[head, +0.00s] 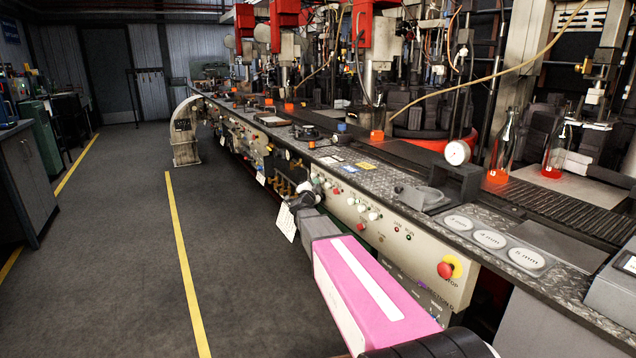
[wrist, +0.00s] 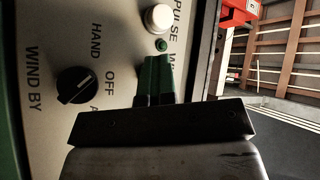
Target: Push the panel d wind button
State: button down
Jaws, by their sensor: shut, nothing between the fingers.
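In the wrist view, a grey control panel (wrist: 110,30) fills the left half, its lettering turned sideways. It carries a black rotary knob (wrist: 77,86) by the words HAND, OFF and WIND BY. A white round button (wrist: 158,18) sits near the label ending in PULSE. A small green round button or lamp (wrist: 161,45) lies just past the tips of my gripper (wrist: 155,56). My gripper is shut and empty, pointing at the panel. A label starting WI is partly covered by the fingers; I cannot tell whether they touch the panel.
In the head view, the long machine bench (head: 420,200) carries several panels, a red stop button (head: 445,270) and glass bottles (head: 503,148). A white tag (head: 283,222) hangs by my wrist. The floor (head: 120,230) to the left is clear.

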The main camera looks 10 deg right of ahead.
jog(key=shift+d, duration=0.1)
jog(key=s+a, duration=0.2)
jog(key=a, duration=0.4)
dwell(0.5)
dwell(2.0)
